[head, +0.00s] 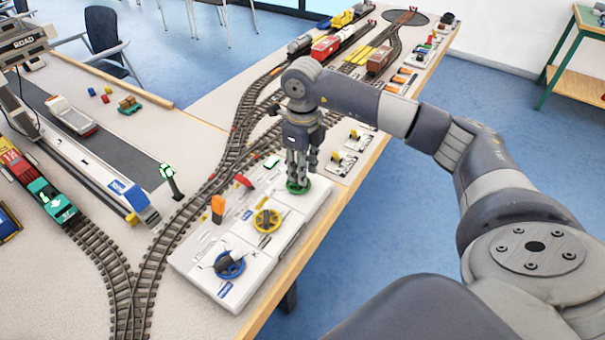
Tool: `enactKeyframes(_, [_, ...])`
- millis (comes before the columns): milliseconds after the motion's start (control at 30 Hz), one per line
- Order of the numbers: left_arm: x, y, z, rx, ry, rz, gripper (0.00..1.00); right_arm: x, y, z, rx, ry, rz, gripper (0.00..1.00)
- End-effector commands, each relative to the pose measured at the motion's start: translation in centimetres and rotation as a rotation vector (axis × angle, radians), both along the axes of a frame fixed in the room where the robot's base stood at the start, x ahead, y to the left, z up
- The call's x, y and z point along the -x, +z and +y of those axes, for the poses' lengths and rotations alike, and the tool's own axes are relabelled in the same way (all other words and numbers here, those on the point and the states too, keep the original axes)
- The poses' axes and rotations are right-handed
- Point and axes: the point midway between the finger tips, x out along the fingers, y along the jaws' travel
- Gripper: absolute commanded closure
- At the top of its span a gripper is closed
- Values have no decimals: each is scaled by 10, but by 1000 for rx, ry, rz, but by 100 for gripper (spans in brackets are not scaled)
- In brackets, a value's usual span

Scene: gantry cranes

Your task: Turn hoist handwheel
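A white control panel (185,262) sits at the front edge of the table. It carries a blue handwheel (229,265), a yellow handwheel (267,221) and a green handwheel (297,188). The small labels are too small to read, so I cannot tell which wheel is the hoist one. My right gripper (298,180) points straight down at the green handwheel, with its fingertips at the wheel. The fingers hide much of this wheel, and whether they grip it cannot be told. My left gripper is not in view.
An orange lever (218,207) and a red lever (244,181) rise from the panel. Tracks run beside it, with a green wagon (52,200) at left and a red tank wagon (325,46) behind. A gantry crane (25,45) stands at far left.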

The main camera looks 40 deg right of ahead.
Motion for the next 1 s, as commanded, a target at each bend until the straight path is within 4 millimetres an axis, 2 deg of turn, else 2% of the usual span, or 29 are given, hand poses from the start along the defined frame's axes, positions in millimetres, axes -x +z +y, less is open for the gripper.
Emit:
enactKeyframes(33, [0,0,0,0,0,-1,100,-2,13,0,0,-1,-7,70])
enactKeyframes(200, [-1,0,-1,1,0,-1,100,-1,50,0,-1,0,-6,70])
enactKeyframes(400, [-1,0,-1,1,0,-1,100,-1,81,0,0,0,-4,70])
enactKeyframes(567, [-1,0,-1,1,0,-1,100,-1,91,-1,1,-1,-3,70])
enactKeyframes(867, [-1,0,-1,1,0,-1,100,0,92,0,1,-1,-1,70])
enactKeyframes(1000, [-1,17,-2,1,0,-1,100,-3,98,1,-2,-2,1,70])
